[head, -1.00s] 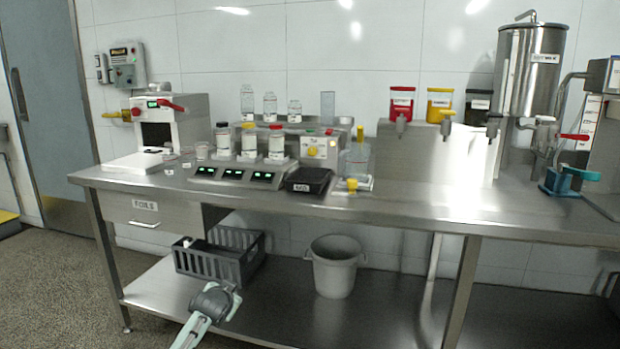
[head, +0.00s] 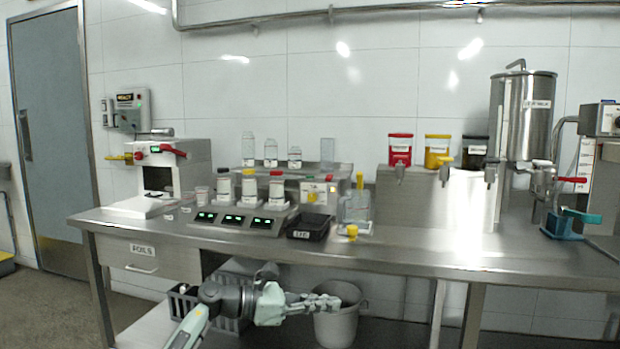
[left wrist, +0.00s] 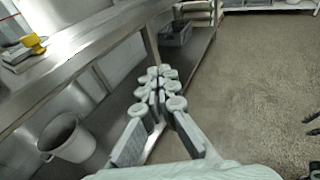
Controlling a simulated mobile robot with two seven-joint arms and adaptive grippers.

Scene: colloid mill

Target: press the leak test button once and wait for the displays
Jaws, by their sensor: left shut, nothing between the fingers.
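I cannot read which control is the leak test button. My left gripper (head: 328,302) is below the front edge of the table, apart from these things, in front of a grey bucket. It is shut and empty; its fingers also show in the left wrist view (left wrist: 158,95). My right gripper is out of view.
The steel table (head: 420,236) has its front edge above my left gripper. A black tray (head: 309,229) and a clear vessel (head: 354,206) with a yellow knob stand near that edge. The grey bucket (head: 338,325) and a dark crate (head: 185,303) are on the lower shelf.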

